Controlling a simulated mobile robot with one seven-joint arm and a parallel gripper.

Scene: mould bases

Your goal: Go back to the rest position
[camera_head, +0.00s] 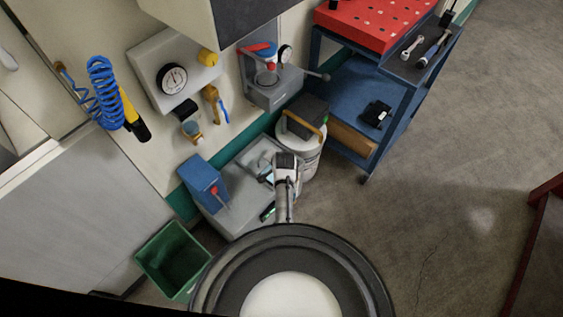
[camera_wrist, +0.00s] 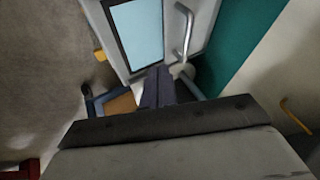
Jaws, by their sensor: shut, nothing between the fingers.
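My gripper shows in the wrist view (camera_wrist: 160,72) as dark fingers held together with no gap and nothing between them. Beyond the fingertips is a pale panel with a light blue window (camera_wrist: 138,32) and a metal handle (camera_wrist: 186,30). I cannot tell whether the fingertips touch the panel or are apart from it. In the head view my arm reaches over the grey unit by the wall, and its far end hides part of that unit. The fingers themselves are too small to make out there.
A blue box (camera_head: 203,183) stands on the grey unit (camera_head: 238,186). A white canister (camera_head: 304,160) is close to my arm's right. A green bin (camera_head: 172,258) is at lower left and a blue cart (camera_head: 345,88) at upper right. Open floor (camera_head: 440,200) lies to the right.

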